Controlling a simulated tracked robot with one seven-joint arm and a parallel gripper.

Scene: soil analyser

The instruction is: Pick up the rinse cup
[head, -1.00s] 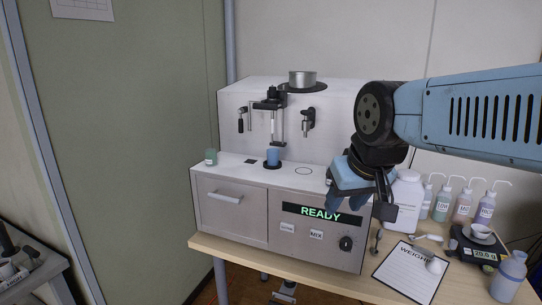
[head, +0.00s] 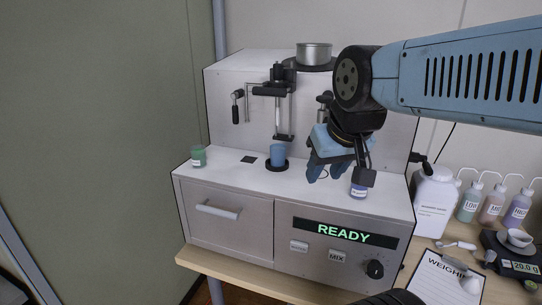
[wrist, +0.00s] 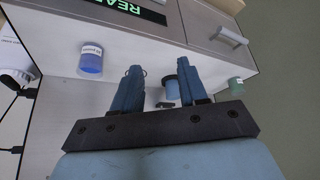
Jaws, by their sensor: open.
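Three small cups stand on the analyser's top ledge (head: 225,178); I cannot read their labels well enough to tell which is the rinse cup. A violet-blue cup (head: 358,188) with a white label stands at the right, partly behind my gripper (head: 338,178). A plain blue cup (head: 278,155) sits on a dark round pad under the nozzle. A green labelled cup (head: 199,156) stands at the left end. My gripper is open and empty above the ledge. In the wrist view, the violet-blue cup (wrist: 91,60) is left of the fingers, and the blue cup (wrist: 171,87) is partly behind the right finger.
The analyser's front has a drawer (head: 228,217) and a READY display (head: 343,233). A metal pan (head: 314,54) sits on top. A white jug (head: 433,205), several wash bottles, a scale (head: 512,262) and a clipboard (head: 447,280) stand to the right.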

